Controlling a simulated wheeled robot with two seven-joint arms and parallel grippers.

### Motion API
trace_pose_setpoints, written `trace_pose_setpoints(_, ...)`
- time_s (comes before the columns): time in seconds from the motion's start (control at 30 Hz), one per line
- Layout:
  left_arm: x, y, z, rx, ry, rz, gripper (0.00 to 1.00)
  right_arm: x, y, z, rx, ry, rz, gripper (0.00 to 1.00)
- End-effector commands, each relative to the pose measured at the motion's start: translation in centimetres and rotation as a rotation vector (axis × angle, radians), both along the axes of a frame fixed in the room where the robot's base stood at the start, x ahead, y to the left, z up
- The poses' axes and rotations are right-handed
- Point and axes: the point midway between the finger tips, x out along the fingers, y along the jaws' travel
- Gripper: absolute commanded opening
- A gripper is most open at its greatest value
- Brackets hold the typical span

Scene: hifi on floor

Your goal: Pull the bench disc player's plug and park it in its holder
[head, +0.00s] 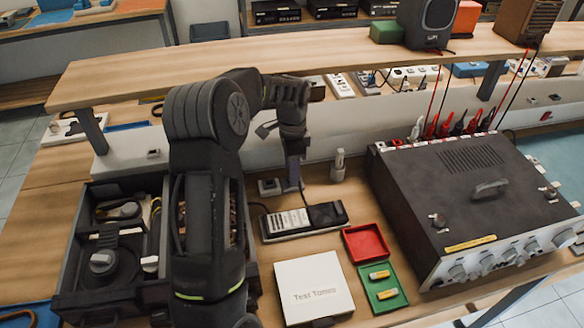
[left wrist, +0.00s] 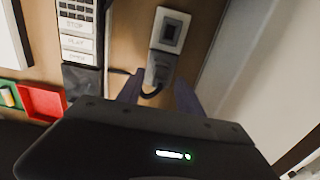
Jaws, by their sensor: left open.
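My left gripper (head: 293,178) reaches down behind the black panel. A grey plug (left wrist: 160,68) sits just beyond the fingertips, at the lower edge of a pale socket block (left wrist: 171,30). A dark cord loops from the plug between the fingers. The socket block also shows in the head view (head: 268,187), left of the gripper. A slim black panel (head: 325,214) with white STOP and PLAY keys lies in front. I cannot make out the plug's holder for sure. My right gripper is out of view.
An open black case (head: 68,270) with a round mechanism stands left, partly behind my arm. A red tray (head: 366,243), a green tray (head: 383,287) and a white "Test Tones" case (head: 314,288) lie in front. A large amplifier (head: 470,195) stands right. A shelf (head: 330,55) overhangs the back.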

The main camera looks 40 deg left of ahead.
Motion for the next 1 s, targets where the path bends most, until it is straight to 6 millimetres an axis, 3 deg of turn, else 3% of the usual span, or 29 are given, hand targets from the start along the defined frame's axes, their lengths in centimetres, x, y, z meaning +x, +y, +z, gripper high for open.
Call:
trace_pose_setpoints(0.27,0.0,0.0,0.0,0.000,0.000,0.000,0.43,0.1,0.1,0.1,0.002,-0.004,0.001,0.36)
trace_pose_setpoints(0.7,0.0,0.0,6.7,0.000,0.000,-0.001,0.43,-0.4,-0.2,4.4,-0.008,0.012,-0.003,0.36)
trace_pose_setpoints(1.0,0.0,0.0,7.8,0.000,0.000,0.000,0.43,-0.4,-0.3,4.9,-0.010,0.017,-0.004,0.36)
